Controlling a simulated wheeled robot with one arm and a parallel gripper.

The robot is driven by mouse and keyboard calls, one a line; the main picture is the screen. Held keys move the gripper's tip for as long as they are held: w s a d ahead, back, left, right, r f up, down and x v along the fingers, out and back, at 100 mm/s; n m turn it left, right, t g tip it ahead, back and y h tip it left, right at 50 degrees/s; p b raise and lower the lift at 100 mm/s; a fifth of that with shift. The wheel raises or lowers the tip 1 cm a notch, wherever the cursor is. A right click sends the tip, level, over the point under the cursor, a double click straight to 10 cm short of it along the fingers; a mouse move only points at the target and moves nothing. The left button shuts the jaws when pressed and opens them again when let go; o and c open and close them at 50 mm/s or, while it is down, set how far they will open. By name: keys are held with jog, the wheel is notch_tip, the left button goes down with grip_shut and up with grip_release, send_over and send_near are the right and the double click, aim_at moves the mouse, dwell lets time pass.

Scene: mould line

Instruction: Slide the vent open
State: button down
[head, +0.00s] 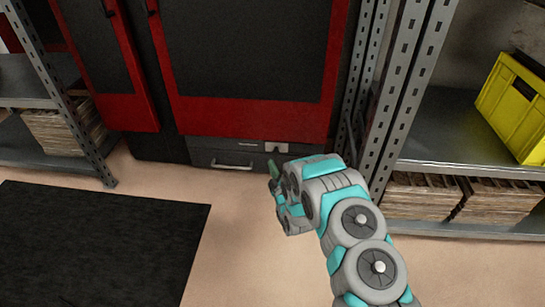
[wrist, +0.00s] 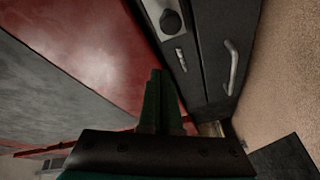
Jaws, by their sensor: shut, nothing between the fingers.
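My gripper (head: 273,166) is shut and empty, its green fingers together in front of the low dark panel of the red and black machine. In the wrist view the closed fingertips (wrist: 157,75) lie over the red edge, beside the dark panel. A light plate with a dark round knob (wrist: 170,21) is at the top of that panel; in the head view this plate (head: 277,147) is just beyond my fingers. A small silver strip (wrist: 181,60) sits beside it. I cannot tell for sure which part is the vent. The fingers appear apart from the plate.
A drawer with a bar handle (head: 232,166) is below the strip. Metal shelving (head: 440,145) with a yellow crate (head: 515,107) stands close on the right, another shelf (head: 60,105) on the left. A black mat (head: 95,245) lies on open floor.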

jog(key=shift+s+a+f+n+t+y, duration=0.25)
jog(key=shift+s+f, duration=0.1)
jog(key=shift+f, duration=0.1)
jog(key=shift+s+a+f+n+t+y, duration=0.15)
jog(key=shift+s+a+f+t, duration=0.1)
jog(key=shift+s+f, duration=0.15)
jog(key=shift+w, duration=0.1)
jog(key=w+b, duration=0.1)
jog(key=w, duration=0.8)
jog(key=shift+w+f, duration=0.15)
jog(key=shift+w, duration=0.05)
jog(key=d+b, duration=0.1)
jog(key=d, duration=0.8)
jog(key=shift+s+d+b, duration=0.2)
jog(key=shift+d+b, duration=0.05)
jog(key=shift+b, duration=0.15)
